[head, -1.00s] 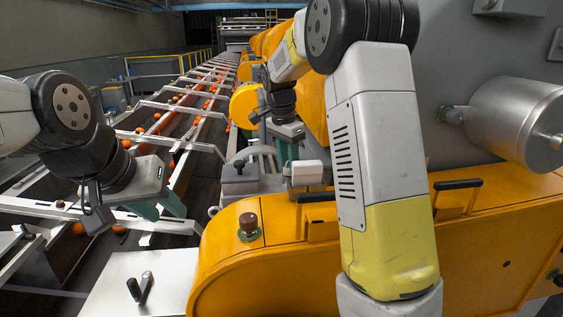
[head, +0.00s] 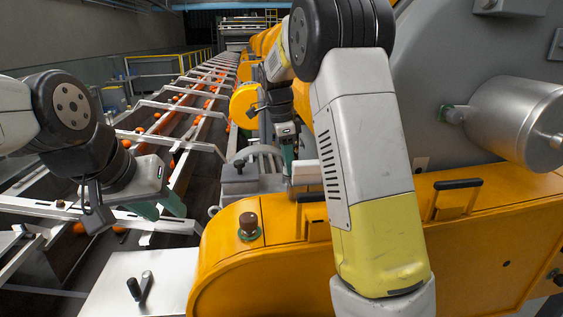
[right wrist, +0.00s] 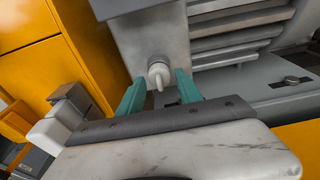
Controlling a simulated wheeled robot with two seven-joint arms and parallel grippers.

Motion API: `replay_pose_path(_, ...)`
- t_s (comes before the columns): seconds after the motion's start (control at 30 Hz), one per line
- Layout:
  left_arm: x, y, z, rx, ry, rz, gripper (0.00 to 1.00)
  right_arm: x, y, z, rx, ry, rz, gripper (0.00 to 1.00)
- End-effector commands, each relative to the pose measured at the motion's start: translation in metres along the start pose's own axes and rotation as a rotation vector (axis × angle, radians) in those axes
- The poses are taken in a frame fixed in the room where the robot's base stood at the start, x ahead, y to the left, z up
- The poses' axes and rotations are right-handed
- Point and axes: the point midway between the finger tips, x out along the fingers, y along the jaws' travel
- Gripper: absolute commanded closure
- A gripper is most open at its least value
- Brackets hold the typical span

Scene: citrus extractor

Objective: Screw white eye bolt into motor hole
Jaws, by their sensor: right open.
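The white eye bolt (right wrist: 158,74) sits against the plain grey face of the finned motor (right wrist: 205,35) in the right wrist view, its loop end toward the camera. How deep it sits in the hole cannot be told. My right gripper (right wrist: 160,84) is open, with one green finger on each side of the bolt and gaps between. In the head view my right gripper (head: 288,152) is partly hidden by my right arm, beside the grey finned motor (head: 262,153); the bolt cannot be made out there. My left gripper (head: 160,207) is open and empty over the conveyor side.
Yellow machine housing (head: 265,280) with black handles fills the front. A white block (head: 305,172) stands near the motor, partly behind my right arm. White conveyor rails (head: 180,105) with oranges run along the left. A steel cylinder (head: 520,120) juts out at right.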

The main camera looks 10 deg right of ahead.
Motion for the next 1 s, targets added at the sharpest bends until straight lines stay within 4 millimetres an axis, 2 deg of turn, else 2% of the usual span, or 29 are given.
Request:
replay_pose_path(0.13,0.0000,0.0000,0.0000,0.000,0.000,0.000,0.64,-0.0005,0.0007,-0.0004,-0.151,-0.003,-0.024,0.58)
replay_pose_path(0.6,0.0000,0.0000,0.0000,0.000,0.000,0.000,0.64,0.0001,0.0005,-0.0012,-0.909,-0.001,-0.138,0.58)
replay_pose_path(0.73,0.0000,0.0000,0.0000,0.000,0.000,0.000,0.64,-0.0003,-0.0001,-0.0007,-1.013,0.000,-0.155,0.58)
replay_pose_path(0.97,0.0000,0.0000,0.0000,0.000,0.000,0.000,0.64,-0.0003,-0.0001,-0.0001,-1.032,0.000,-0.157,0.58)
replay_pose_path(1.0,0.0000,0.0000,0.0000,0.000,0.000,0.000,0.64,-0.0002,-0.0001,-0.0001,-1.032,0.000,-0.157,0.64)
